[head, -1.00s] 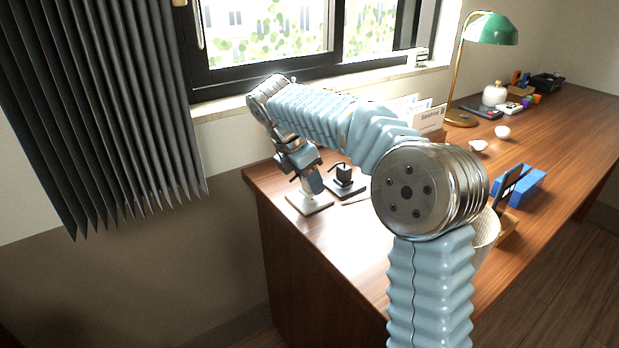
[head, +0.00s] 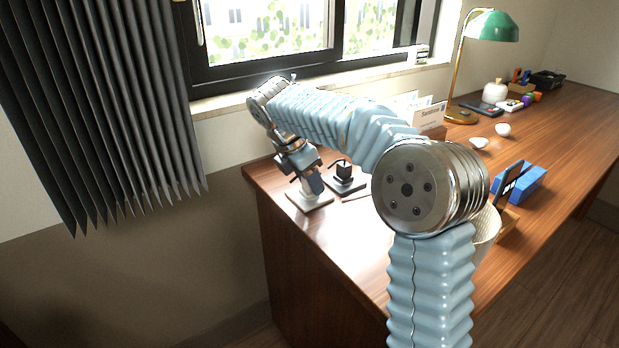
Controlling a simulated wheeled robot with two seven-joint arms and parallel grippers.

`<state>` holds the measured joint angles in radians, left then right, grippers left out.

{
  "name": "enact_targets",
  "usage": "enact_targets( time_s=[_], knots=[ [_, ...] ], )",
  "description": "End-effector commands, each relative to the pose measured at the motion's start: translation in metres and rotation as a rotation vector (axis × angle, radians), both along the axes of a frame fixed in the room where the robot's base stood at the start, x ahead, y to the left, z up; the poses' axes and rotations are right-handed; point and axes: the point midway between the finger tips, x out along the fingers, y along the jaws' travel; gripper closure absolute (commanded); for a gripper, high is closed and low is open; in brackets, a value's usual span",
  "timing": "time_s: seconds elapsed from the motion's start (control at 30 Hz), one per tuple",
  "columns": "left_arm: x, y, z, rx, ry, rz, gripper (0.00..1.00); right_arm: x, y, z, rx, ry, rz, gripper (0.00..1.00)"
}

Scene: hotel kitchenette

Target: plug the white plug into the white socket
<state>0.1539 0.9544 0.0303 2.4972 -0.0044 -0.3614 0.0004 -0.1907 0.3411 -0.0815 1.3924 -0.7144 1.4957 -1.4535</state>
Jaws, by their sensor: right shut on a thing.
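The white socket (head: 296,200) is a pale square base near the left end of the wooden desk. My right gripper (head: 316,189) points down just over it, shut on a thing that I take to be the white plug. The plug itself is hidden by the fingers, so I cannot tell whether it touches the socket or sits in it. My left gripper is not in view.
A black plug (head: 344,170) with a cable stands upright on a dark base (head: 352,187), close to the right of my gripper. A card holder (head: 431,118), a green lamp (head: 493,27) and a blue holder (head: 529,183) stand further right. The window wall is behind.

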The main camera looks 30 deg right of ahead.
Motion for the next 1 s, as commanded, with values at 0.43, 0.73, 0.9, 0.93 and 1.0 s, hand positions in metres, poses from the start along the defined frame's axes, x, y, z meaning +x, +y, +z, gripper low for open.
enact_targets(
  time_s=[0.43, 0.73, 0.9, 0.93, 1.0],
  knots=[
    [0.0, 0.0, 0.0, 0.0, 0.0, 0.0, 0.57, 0.0, 0.0, -0.001, 0.0, 0.0, 0.0, 0.3],
    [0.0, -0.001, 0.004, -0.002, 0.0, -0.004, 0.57, 0.0, 0.009, 0.02, 0.0, -0.004, 0.002, 0.3],
    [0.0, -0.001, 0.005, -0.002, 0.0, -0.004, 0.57, -0.001, 0.023, 0.055, 0.001, -0.005, 0.001, 0.3],
    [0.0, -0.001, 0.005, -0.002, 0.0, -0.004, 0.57, -0.001, 0.026, 0.061, 0.0, -0.005, 0.001, 0.3],
    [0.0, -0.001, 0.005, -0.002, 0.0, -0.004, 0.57, -0.002, 0.033, 0.076, 0.0, -0.003, 0.002, 0.3]
  ],
)
